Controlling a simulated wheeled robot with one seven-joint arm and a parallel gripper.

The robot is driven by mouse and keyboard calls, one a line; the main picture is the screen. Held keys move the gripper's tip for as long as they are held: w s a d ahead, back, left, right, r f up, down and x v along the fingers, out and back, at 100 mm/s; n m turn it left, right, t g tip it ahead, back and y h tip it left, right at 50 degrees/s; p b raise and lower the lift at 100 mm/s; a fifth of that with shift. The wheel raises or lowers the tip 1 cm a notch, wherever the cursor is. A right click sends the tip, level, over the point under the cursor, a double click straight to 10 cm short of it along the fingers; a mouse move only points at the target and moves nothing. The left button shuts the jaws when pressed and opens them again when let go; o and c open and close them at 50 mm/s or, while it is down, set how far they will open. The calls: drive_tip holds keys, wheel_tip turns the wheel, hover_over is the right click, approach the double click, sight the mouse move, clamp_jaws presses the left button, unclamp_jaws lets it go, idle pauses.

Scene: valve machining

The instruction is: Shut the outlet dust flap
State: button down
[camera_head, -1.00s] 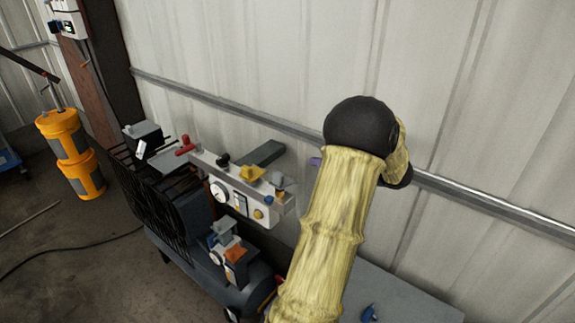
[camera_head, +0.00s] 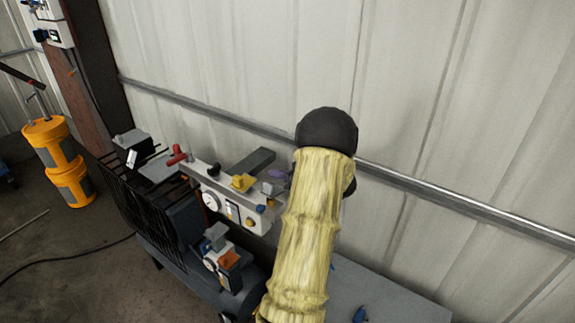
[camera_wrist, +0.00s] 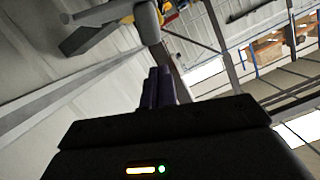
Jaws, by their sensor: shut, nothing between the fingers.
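The machine's pale panel block (camera_head: 232,207) carries a gauge, a red lever, a yellow knob and a blue knob. At its right end is a small grey part (camera_head: 272,188), perhaps the outlet dust flap; whether it stands open I cannot tell. A grey rounded part (camera_wrist: 147,22) shows just beyond my fingertips in the wrist view. My gripper (camera_wrist: 160,72) is shut and empty, its dark purple fingers together. My arm hides the area to the right.
A dark grey slab (camera_head: 253,160) lies behind the panel block. A black grille (camera_head: 140,205) stands to the left, and a small unit with an orange part (camera_head: 229,260) sits in front. A wall rail (camera_head: 440,190) runs behind. A grey surface (camera_head: 385,300) lies lower right.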

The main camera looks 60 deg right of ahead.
sight(270, 186)
drive_tip(key=shift+a+f, duration=0.25)
drive_tip(key=shift+f, duration=0.7)
drive_tip(key=a+f+n+b, duration=0.1)
drive_tip(key=n+b, duration=0.1)
drive_tip(key=b, duration=0.1)
drive_tip(key=shift+a+f+h, duration=0.3)
drive_tip(key=shift+a+h, duration=0.05)
drive_tip(key=shift+h, duration=0.05)
drive_tip(key=shift+a+f+b, duration=0.25)
drive_tip(key=shift+a+b, duration=0.05)
drive_tip(key=shift+a, duration=0.05)
drive_tip(key=shift+r, duration=0.2)
drive_tip(key=r+p, duration=0.4)
drive_tip(key=shift+w+r, duration=0.15)
drive_tip(key=shift+w, duration=0.05)
drive_tip(key=b+v, duration=0.3)
drive_tip(key=v, duration=0.7)
drive_tip(key=shift+s+f+b, duration=0.25)
drive_tip(key=shift+f+b, duration=0.05)
drive_tip(key=shift+b, duration=0.1)
